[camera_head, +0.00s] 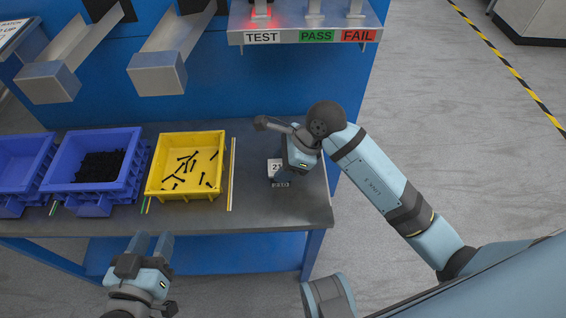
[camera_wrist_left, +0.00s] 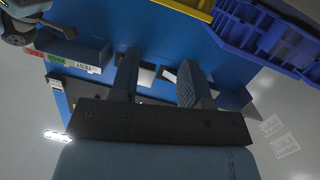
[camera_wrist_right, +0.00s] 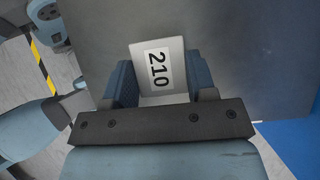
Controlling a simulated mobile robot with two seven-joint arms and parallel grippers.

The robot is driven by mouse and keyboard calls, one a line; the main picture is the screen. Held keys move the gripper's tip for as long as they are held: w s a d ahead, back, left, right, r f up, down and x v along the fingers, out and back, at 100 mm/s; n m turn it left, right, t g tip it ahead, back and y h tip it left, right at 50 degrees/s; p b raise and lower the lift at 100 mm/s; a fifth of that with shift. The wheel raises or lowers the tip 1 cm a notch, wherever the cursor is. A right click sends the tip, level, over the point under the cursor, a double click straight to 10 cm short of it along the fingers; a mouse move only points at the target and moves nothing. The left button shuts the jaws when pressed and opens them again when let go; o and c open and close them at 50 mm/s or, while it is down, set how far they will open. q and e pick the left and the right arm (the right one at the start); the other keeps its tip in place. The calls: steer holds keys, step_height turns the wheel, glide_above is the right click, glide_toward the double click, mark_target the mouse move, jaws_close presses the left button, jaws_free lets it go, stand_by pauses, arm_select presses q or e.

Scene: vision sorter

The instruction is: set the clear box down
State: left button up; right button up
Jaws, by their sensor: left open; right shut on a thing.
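The clear box (camera_wrist_right: 148,45) carries a white label reading 210 and sits between the fingers of my right gripper (camera_head: 287,166), which is shut on it. In the head view the box (camera_head: 274,168) shows at the right end of the dark bench (camera_head: 257,211), just behind a small marked plate (camera_head: 281,185). I cannot tell whether its underside touches the bench. My left gripper (camera_head: 152,244) is open and empty in front of the bench; its two spread fingers also show in the left wrist view (camera_wrist_left: 158,82).
A yellow bin (camera_head: 186,137) with several black bolts stands left of the box, past a yellow strip (camera_head: 232,175). Blue bins (camera_head: 95,172) stand further left. A shelf marked TEST, PASS and FAIL (camera_head: 305,36) overhangs behind. The bench's right edge is close to the box.

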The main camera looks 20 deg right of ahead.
steer(key=o, duration=0.9)
steer(key=shift+f, duration=0.1)
